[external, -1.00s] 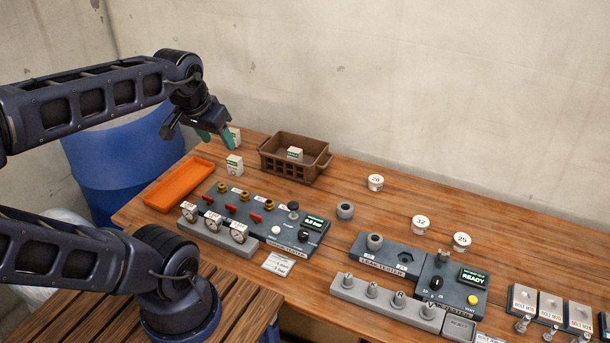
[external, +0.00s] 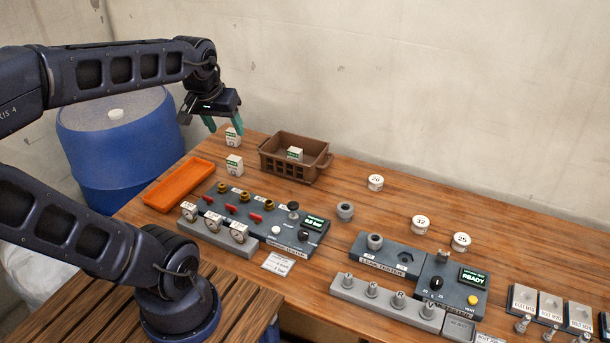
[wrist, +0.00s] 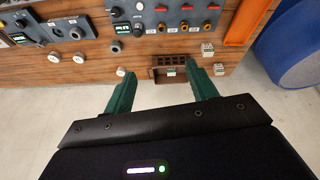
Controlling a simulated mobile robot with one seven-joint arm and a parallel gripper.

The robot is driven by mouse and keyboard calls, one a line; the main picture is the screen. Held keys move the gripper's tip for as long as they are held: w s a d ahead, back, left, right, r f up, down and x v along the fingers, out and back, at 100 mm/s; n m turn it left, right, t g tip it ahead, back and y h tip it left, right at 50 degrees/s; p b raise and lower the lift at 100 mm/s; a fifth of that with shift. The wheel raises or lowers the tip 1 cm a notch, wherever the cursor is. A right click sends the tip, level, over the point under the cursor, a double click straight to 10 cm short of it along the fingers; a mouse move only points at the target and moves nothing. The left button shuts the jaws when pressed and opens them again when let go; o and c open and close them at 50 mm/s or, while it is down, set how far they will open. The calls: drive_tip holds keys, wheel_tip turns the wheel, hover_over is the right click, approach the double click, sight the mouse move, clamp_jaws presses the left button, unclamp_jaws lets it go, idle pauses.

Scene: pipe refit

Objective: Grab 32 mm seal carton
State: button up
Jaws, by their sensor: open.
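Three small white cartons with green markings are in view; their sizes are too small to read, so I cannot tell which is the 32 mm one. The back carton (external: 233,138) stands on the bench by the barrel, and also shows in the wrist view (wrist: 218,69). The front carton (external: 234,165) stands near the orange tray and in the wrist view (wrist: 207,50). The third carton (external: 295,153) is in the brown crate (external: 284,168). My gripper (external: 223,126) is open and empty, its green fingertips close to the back carton, one partly overlapping it in view.
The orange tray (external: 179,184) lies at the bench's left. A pressure tester (external: 262,222) with gauges and red valves stands in front. Round white pieces, one marked 32 (external: 420,224), lie to the right. The blue barrel (external: 120,150) stands beyond the left edge, the wall behind.

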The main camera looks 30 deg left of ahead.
drive_tip(key=w+a+f+n+g, duration=0.1)
drive_tip(key=w+a+f+n, duration=0.1)
drive_tip(key=w, duration=0.4)
drive_tip(key=w+a+f+n, duration=0.1)
drive_tip(key=w+a+n, duration=0.2)
drive_tip(key=w, duration=0.3)
drive_tip(key=n+g, duration=0.3)
drive_tip(key=n, duration=0.8)
hover_over(235, 166)
drive_tip(key=w+a, duration=0.1)
drive_tip(key=w, duration=0.1)
drive_tip(key=f, duration=2.6)
drive_tip(key=shift+s+a+f, duration=0.1)
drive_tip(key=shift+s+f, duration=0.15)
drive_tip(key=shift+f, duration=0.1)
drive_tip(key=shift+w+a+f, duration=0.1)
drive_tip(key=shift+a+f, duration=0.1)
drive_tip(key=shift+f, duration=0.3)
wheel_tip(235, 166, down, 10)
drive_tip(key=shift+d+f, duration=0.1)
drive_tip(key=shift+f, duration=0.15)
drive_tip(key=c, duration=1.1)
